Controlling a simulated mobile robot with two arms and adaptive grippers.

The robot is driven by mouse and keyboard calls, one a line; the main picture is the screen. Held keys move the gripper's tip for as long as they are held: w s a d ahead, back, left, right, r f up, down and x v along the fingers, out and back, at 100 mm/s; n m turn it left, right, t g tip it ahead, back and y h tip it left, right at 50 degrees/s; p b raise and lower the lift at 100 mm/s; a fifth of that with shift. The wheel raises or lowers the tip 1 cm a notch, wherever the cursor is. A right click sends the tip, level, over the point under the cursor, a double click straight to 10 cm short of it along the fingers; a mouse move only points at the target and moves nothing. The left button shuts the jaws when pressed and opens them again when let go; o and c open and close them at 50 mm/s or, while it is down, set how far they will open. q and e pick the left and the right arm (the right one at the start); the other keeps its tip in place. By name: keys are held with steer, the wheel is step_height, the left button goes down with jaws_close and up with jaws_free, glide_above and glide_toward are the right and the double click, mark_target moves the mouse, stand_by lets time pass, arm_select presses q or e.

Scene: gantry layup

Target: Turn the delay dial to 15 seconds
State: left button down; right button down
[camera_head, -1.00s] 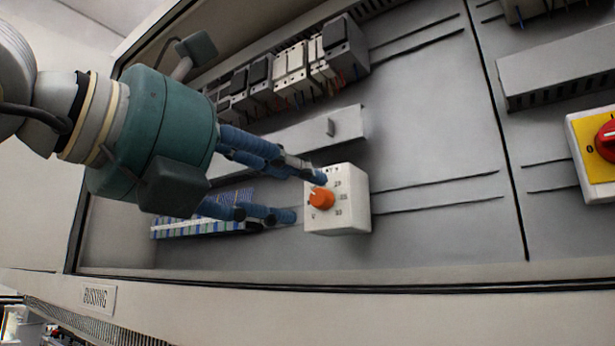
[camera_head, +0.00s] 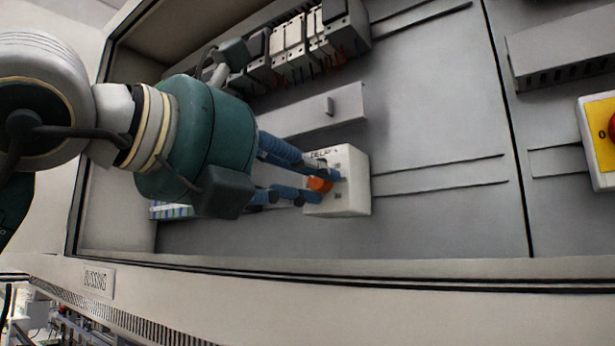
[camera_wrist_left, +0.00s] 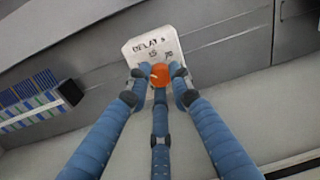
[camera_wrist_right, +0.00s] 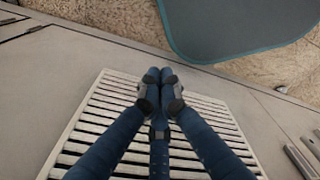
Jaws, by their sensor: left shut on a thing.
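The delay dial is an orange knob (camera_head: 319,184) on a white box (camera_head: 352,185) marked "DELAY" with printed numbers, fixed to the grey cabinet panel. My left gripper (camera_head: 318,186) has its blue fingers around the knob, shut on it. In the left wrist view the orange knob (camera_wrist_left: 159,75) sits between the fingertips, and the white box (camera_wrist_left: 150,46) is behind it. The fingers hide part of the scale, so I cannot read the dial's setting. My right gripper (camera_wrist_right: 160,78) shows only in the right wrist view, fingertips together and empty, above a slatted grille.
A row of modules (camera_head: 290,45) is mounted above the box, with a grey duct (camera_head: 325,108) between. A yellow plate with a red switch (camera_head: 600,140) is at the far right. The cabinet's lower frame (camera_head: 350,285) runs below. Bare panel lies right of the box.

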arm_select(q)
steer(key=shift+m, duration=0.3)
steer(key=m+b, duration=0.1)
steer(key=m, duration=0.1)
steer(key=shift+m, duration=0.3)
steer(key=m, duration=0.3)
steer(key=shift+y, duration=0.3)
steer(key=shift+m, duration=1.1)
steer(key=c, duration=1.5)
jaws_free()
steer(key=shift+c, duration=0.2)
